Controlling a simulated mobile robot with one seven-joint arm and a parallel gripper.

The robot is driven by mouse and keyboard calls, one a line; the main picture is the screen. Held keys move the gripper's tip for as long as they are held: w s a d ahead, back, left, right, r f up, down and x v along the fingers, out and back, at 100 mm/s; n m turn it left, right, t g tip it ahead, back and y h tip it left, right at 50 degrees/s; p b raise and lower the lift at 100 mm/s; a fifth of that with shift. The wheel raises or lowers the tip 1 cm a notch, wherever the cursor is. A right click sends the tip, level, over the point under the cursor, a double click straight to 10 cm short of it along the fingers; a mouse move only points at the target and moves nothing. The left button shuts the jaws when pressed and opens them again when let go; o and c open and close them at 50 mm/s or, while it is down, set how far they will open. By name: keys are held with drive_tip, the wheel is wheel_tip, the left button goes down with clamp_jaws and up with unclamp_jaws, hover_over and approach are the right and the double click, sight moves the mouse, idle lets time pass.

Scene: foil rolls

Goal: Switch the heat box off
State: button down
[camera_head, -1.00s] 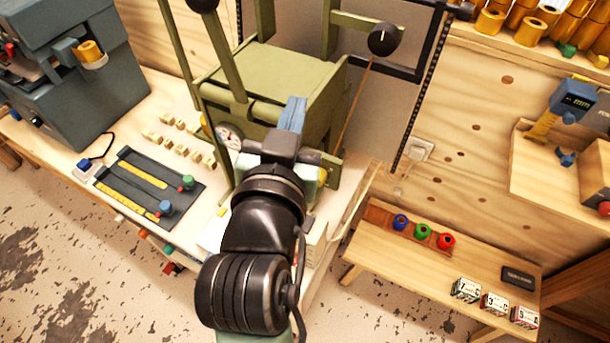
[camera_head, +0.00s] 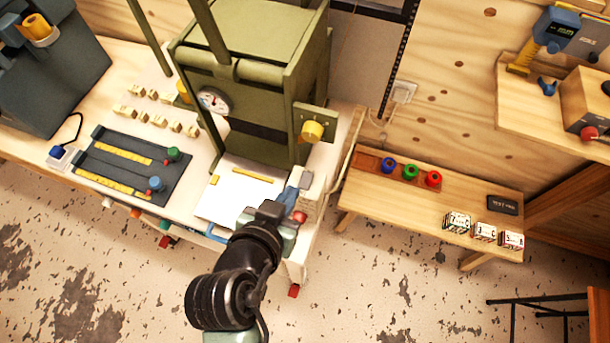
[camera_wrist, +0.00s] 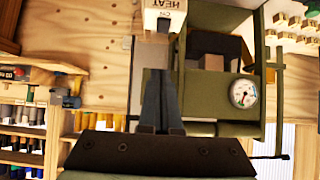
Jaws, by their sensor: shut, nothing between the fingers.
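The heat box (camera_head: 314,198) is a small cream box at the right front corner of the workbench, beside the green press. A grey piece (camera_head: 306,179) shows on its top; its switch position cannot be told. In the wrist view the heat box (camera_wrist: 165,17) shows at the top edge with an upside-down HEAT label, partly cut off. My gripper (camera_head: 294,180) is shut and empty, its blue fingers just left of the box in the head view. In the wrist view my gripper (camera_wrist: 157,74) points toward the box. Whether they touch cannot be told.
The green press (camera_head: 255,80) with a gauge and yellow knob (camera_head: 312,131) stands behind. A white sheet (camera_head: 238,195) lies left of my gripper. A dark tray (camera_head: 132,165) with sliders lies further left. A low wooden bench (camera_head: 440,200) stands right.

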drive_tip(key=p, duration=0.2)
hover_over(306, 184)
drive_tip(key=s, duration=0.1)
wheel_tip(306, 184, down, 6)
drive_tip(key=shift+a+r, duration=0.15)
drive_tip(key=shift+r, duration=0.1)
drive_tip(key=shift+w+f, duration=0.2)
drive_tip(key=shift+f, duration=1)
drive_tip(key=shift+w+f+p, duration=0.1)
drive_tip(key=shift+f+p, duration=0.2)
drive_tip(key=shift+f, duration=0.6)
drive_tip(key=shift+w+r+p, duration=0.1)
drive_tip(key=shift+w+p, duration=0.05)
drive_tip(key=shift+p, duration=0.45)
drive_tip(key=shift+f, duration=0.3)
drive_tip(key=shift+w+r, duration=0.1)
